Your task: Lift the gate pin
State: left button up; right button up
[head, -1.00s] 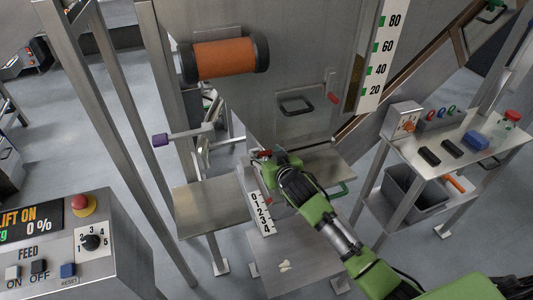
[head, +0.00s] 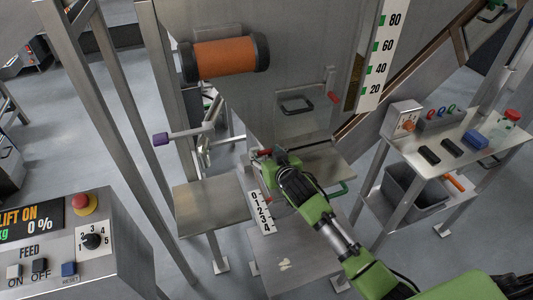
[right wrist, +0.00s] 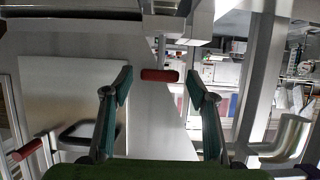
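A small red grip (head: 265,152), likely the gate pin's handle, shows at the tip of my right gripper (head: 268,160) below the hopper. In the right wrist view the red grip (right wrist: 160,75) lies crosswise on a thin metal stem. My right gripper's two green fingers (right wrist: 158,88) stand apart on either side of it, with a gap at each end, so it is open and not holding it. In the head view the fingers are small and partly hidden by the wrist. My left gripper is not in view.
A 0-4 scale (head: 262,212) stands beside my right wrist. Another red-tipped lever (head: 333,97) and a black handle (head: 296,105) are on the hopper front.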

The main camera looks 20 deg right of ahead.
jog(key=v, duration=1.2)
dwell(0.4)
